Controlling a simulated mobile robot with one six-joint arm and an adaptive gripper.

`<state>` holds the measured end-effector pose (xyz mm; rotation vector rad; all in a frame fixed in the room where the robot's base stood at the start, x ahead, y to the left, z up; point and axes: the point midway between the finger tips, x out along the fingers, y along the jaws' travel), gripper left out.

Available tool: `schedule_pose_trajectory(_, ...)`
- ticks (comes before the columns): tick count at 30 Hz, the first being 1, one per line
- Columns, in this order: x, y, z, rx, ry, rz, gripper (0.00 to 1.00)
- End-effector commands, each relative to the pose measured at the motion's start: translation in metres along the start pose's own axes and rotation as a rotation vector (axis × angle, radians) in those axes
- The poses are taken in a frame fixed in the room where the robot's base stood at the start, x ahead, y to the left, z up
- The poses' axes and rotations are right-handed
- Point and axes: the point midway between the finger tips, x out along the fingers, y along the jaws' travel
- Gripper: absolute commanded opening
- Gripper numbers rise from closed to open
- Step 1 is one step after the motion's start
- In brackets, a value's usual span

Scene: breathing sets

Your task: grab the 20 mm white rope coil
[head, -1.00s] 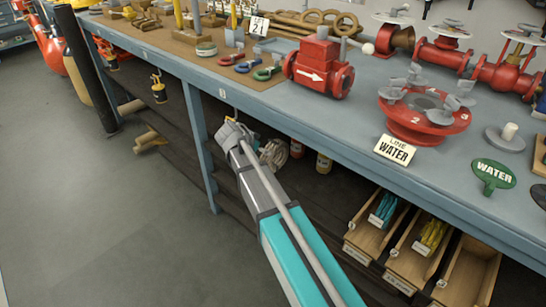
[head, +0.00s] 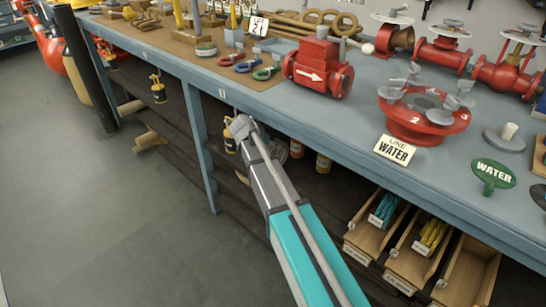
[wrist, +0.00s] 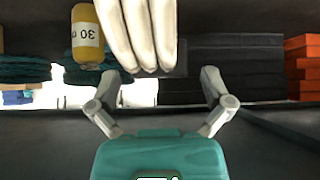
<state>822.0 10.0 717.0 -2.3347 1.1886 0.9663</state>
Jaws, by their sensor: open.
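The white rope coil (wrist: 140,30) shows in the wrist view as thick pale strands at the top centre. Their rounded lower ends sit near the space between my fingers, and the rest is cut off by the frame edge. My gripper (wrist: 160,78) is open and empty, one finger to each side, with no contact visible. In the head view my gripper (head: 242,127) is at the bench's front edge over the lower shelf. My arm hides much of what lies behind it there, and I cannot make out the coil clearly. Its size cannot be read.
A yellow item marked 30 m (wrist: 86,38) is close left of the strands. Dark stacked material (wrist: 235,65) lies right, with orange blocks (wrist: 303,65) beyond. The blue bench top (head: 350,125) overhangs the shelf, and a bench leg (head: 199,140) stands left of my gripper.

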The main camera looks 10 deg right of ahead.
Motion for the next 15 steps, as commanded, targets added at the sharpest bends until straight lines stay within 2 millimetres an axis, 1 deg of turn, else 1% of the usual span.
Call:
schedule_pose_trajectory(1, 0.006, -0.001, -0.006, 0.002, 0.000, 0.001, 1.00)
schedule_pose_trajectory(2, 0.011, -0.001, -0.002, 0.001, 0.000, 0.001, 1.00)
schedule_pose_trajectory(6, 0.024, -0.001, -0.001, 0.000, 0.000, 0.001, 1.00)
schedule_pose_trajectory(10, 0.031, 0.000, -0.002, -0.001, 0.000, 0.000, 1.00)
schedule_pose_trajectory(15, 0.034, 0.000, -0.003, -0.001, 0.000, 0.000, 1.00)
